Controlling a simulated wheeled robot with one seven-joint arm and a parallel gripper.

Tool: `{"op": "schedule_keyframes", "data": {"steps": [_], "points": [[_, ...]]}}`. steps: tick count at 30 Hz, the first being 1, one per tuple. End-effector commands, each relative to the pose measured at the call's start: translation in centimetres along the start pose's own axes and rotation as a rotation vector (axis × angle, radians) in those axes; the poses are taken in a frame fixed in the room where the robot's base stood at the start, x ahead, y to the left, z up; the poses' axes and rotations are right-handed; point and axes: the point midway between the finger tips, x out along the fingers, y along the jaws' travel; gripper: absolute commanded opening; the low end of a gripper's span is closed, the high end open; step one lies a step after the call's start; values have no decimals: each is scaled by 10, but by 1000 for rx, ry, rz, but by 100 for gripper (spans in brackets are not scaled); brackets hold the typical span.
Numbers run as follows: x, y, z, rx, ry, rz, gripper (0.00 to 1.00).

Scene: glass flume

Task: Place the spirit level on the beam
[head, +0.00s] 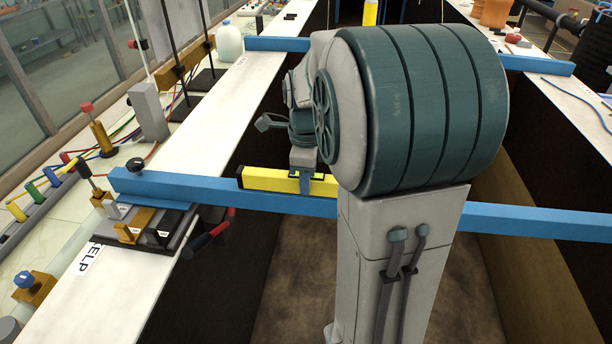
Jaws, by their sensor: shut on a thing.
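The yellow spirit level (265,179) lies lengthwise along the near blue beam (178,187), close above or on its top; I cannot tell whether they touch. My gripper (304,181) comes down from above and is shut on the spirit level near the middle of its visible part. The level's right end is hidden behind my large arm joint. My arm also hides part of the beam, which spans the dark trough from the left ledge to the right picture edge.
A second blue beam (277,44) crosses further back. On the left white ledge (218,115) stand a white jug (229,42) and a dark plate with brass blocks (140,222). Red and black handles (208,236) jut over the trough. A blue cable (578,95) lies on the right ledge.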

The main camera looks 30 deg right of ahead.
Motion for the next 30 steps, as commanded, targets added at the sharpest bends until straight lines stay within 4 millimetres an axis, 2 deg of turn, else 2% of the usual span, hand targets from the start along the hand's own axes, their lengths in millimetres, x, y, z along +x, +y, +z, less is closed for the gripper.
{"op": "schedule_keyframes", "data": {"steps": [9,10,12,23,26,30], "points": [[3,0,0,0,-1,-2,0],[2,0,0,0,0,-1,33],[2,0,0,0,0,-1,49],[-3,-1,0,0,-1,-3,49],[-16,-1,0,-1,-3,-5,49],[-45,-2,0,-1,-3,-8,49]]}}
